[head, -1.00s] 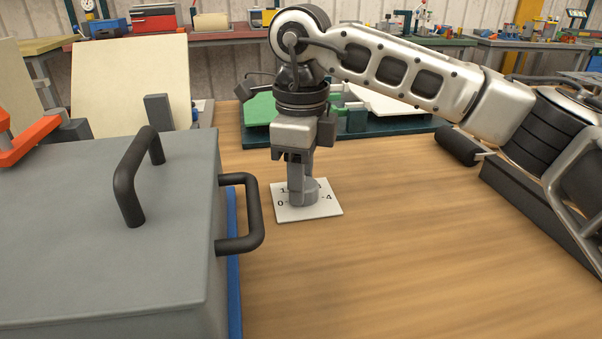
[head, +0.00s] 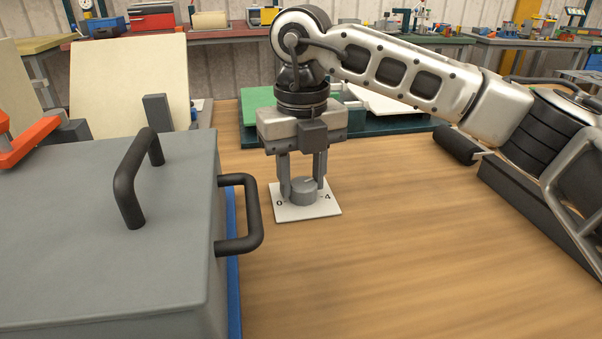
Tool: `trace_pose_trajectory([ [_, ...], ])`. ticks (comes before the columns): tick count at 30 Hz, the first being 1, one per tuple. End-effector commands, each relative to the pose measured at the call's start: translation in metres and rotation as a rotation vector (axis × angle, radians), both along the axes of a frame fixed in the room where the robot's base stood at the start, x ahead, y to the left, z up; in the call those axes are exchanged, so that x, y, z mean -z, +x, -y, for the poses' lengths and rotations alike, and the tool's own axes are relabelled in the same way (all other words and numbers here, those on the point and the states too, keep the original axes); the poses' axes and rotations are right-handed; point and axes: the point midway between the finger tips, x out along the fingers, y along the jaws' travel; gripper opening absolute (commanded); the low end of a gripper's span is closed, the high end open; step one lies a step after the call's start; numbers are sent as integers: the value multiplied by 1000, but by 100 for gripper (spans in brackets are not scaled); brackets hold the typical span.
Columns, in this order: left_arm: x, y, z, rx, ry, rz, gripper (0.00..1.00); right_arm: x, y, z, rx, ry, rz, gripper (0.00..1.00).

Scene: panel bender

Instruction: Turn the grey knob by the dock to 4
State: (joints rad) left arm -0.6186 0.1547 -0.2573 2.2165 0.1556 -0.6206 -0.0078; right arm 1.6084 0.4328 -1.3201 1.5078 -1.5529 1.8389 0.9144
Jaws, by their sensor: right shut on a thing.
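The grey knob (head: 303,194) is a short round cylinder standing on a white square dial plate (head: 324,208) on the wooden table. I can read 0 at the plate's left and 4 at its right; the other numbers are hidden behind the gripper. A thin mark shows on the knob's top, but I cannot tell which number it points to. My right gripper (head: 302,183) points straight down, with one finger on each side of the knob, shut on it. My left gripper is not in view.
A large grey box (head: 90,240) with black handles stands left of the dial, its side handle (head: 252,215) reaching toward it. Behind the dial is a green fixture (head: 258,105) with a pale sheet. The table right and front of the dial is clear.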

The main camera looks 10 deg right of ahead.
Motion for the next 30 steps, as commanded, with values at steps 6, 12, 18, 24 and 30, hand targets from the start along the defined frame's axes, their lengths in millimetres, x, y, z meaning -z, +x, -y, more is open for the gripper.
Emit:
trace_pose_trajectory([
  [6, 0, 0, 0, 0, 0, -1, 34, -1, 0, 2, 207, -1, 1, 14],
  [12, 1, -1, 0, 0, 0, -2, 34, -1, 0, 3, 374, 0, 1, 14],
  [18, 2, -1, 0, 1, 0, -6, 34, -1, 0, 3, 502, 0, 1, 14],
  [24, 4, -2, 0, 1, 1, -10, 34, -1, 0, 3, 582, 0, 1, 14],
  [30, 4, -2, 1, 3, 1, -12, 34, -1, 0, 3, 618, 0, 1, 14],
])
